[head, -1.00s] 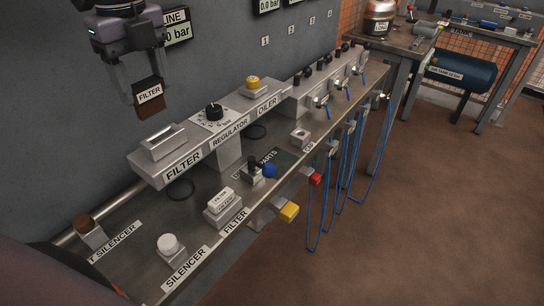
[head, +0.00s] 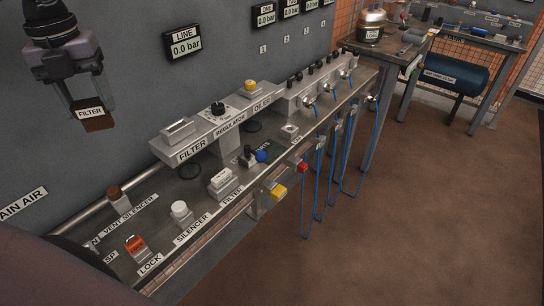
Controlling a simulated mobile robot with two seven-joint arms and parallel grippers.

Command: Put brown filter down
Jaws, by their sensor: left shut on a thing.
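The brown filter (head: 95,123), a block with a white FILTER label, hangs between the fingers of my left gripper (head: 92,106) at the upper left of the head view. My left gripper is shut on it and holds it in the air, left of the bench fixtures. The grey FILTER station (head: 179,133) on the raised rail has an open slot on top. A white filter (head: 220,178) sits in the lower FILTER holder on the bench. My right gripper is not in view.
Blue hoses (head: 320,180) hang off the front edge. Bare bench shows between the fixtures.

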